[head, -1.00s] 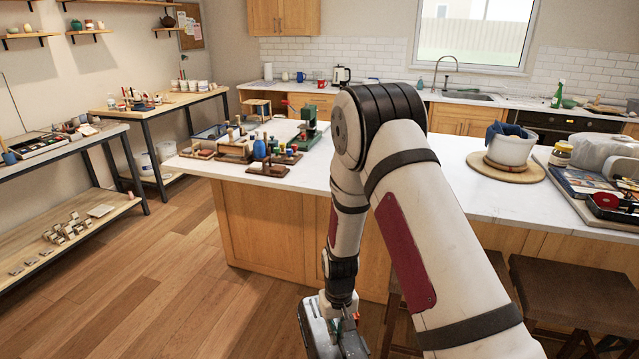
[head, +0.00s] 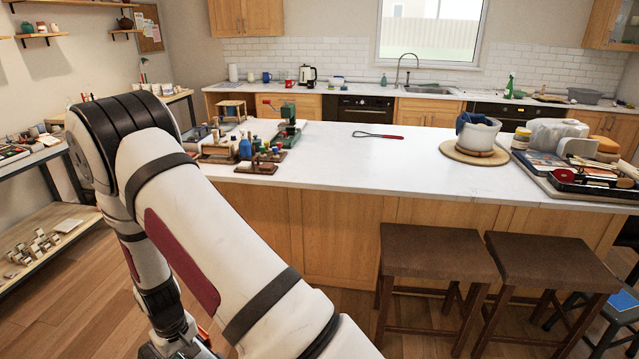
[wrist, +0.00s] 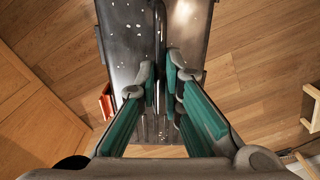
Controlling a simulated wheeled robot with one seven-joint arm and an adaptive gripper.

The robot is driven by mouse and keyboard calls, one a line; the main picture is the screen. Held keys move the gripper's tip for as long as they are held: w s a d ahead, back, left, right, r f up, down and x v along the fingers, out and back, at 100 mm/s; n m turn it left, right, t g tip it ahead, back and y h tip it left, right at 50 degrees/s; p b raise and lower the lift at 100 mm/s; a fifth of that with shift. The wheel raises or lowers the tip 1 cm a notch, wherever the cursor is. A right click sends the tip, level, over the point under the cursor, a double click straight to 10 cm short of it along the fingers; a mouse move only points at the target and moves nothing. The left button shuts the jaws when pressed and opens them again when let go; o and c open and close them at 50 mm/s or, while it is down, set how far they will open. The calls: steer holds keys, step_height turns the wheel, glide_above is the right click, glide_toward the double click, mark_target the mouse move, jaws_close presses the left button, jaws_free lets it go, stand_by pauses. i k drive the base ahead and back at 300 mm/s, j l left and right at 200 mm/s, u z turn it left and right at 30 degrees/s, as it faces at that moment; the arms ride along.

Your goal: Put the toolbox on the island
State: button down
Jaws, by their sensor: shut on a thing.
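The toolbox (wrist: 125,40) is a grey metal box with worn, chipped paint, seen from above in the wrist view. My gripper (wrist: 161,75) has teal-padded fingers and is shut on the middle of the toolbox's top. The wooden floor shows below the box, so it hangs beside the island. In the head view my gripper end is low at the left and mostly cut off by the bottom edge. The island (head: 340,155) has a white top and wooden sides, and stands ahead of my arm and to the right.
The island's middle top is clear around a red-handled whisk (head: 378,135). Wooden tool racks (head: 255,163) stand at its left end. A white pot (head: 478,132) on a round board and a loaded tray (head: 605,190) are at its right. Brown stools (head: 437,252) stand in front.

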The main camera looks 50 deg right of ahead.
mark_target(351, 157)
steer(key=i+j, duration=0.15)
steer(key=i, duration=0.45)
steer(key=i+z, duration=0.2)
steer(key=z, duration=0.25)
steer(key=i+j+z, duration=0.2)
steer(key=z, duration=0.25)
steer(key=i+j+z, duration=0.15)
steer(key=z, duration=0.3)
steer(key=i+j+z, duration=0.15)
steer(key=j+z, duration=0.15)
steer(key=z, duration=0.15)
steer(key=j+z, duration=0.4)
steer(key=i+l, duration=0.1)
